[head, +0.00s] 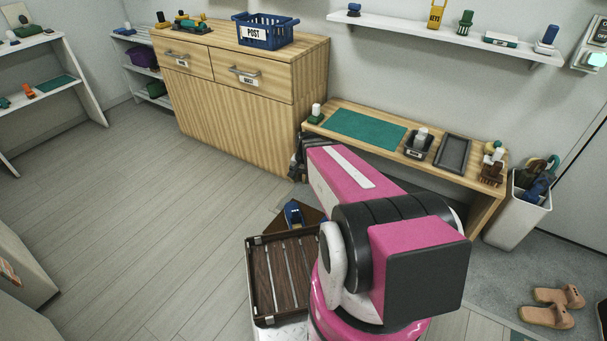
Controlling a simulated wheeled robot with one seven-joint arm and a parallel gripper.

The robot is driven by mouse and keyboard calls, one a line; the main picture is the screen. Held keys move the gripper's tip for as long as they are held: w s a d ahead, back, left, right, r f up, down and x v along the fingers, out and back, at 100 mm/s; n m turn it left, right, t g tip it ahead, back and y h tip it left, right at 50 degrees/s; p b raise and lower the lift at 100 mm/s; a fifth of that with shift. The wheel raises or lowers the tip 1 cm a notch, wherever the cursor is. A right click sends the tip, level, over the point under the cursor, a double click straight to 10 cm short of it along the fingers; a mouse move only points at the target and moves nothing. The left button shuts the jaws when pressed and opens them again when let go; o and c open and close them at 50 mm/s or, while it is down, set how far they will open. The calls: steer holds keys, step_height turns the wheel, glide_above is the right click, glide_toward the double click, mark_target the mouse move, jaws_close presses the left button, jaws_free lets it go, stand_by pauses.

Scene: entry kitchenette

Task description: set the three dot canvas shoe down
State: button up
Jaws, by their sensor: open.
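I cannot pick out the three dot canvas shoe for certain, and no three-dot mark can be made out. A small blue item (293,213), perhaps a shoe, sits on a brown surface (275,222) just beyond the slatted tray (252,285). My pink and black arm fills the lower middle and hides part of the floor and the bench front.
A low wooden bench (455,183) holds a green mat (366,129), a grey tray (453,153) and small items. A wooden cabinet (228,118) carries a blue POST basket (265,35). A white bin (515,215) and tan sandals (546,315) are at right. The left floor is clear.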

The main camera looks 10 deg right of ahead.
steer(key=s+r+n+h, duration=0.1)
steer(key=s+r+n, duration=0.4)
steer(key=r, duration=0.5)
steer(key=s, duration=0.2)
steer(key=shift+s+a+n+h, duration=0.3)
steer(key=shift+s+a+n, duration=0.05)
steer(key=shift+n, duration=0.05)
steer(key=shift+f, duration=0.1)
